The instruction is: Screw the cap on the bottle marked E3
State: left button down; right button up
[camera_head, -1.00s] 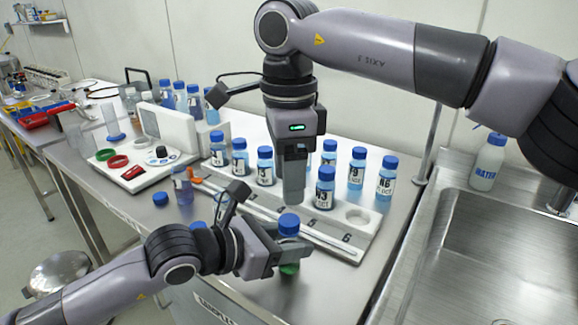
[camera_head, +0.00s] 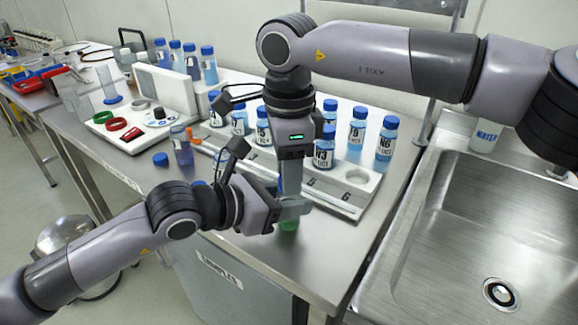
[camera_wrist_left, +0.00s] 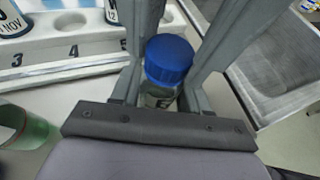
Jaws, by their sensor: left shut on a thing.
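A bottle with a blue cap (camera_wrist_left: 170,58) on top stands between the fingers of my left gripper (camera_wrist_left: 174,45) in the left wrist view. Its label is mostly hidden; part of a letter that looks like E shows. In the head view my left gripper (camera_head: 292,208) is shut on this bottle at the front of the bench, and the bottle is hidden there. My right gripper (camera_head: 290,188) points straight down at the same spot, just above the left one. Whether its jaws touch the cap, and how tightly the cap sits, I cannot tell.
A white rack (camera_head: 358,178) with several blue-capped bottles stands behind the grippers. An uncapped bottle (camera_head: 183,152) and a loose blue cap (camera_head: 160,159) are at the left. A green item (camera_head: 288,225) is below my left gripper. A steel sink (camera_head: 455,230) lies right.

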grip_shut()
jog(key=m, duration=0.6)
jog(key=shift+m, duration=0.3)
jog(key=o, duration=0.9)
grip_release()
jog(key=shift+r, duration=2.25)
jog(key=shift+c, duration=0.2)
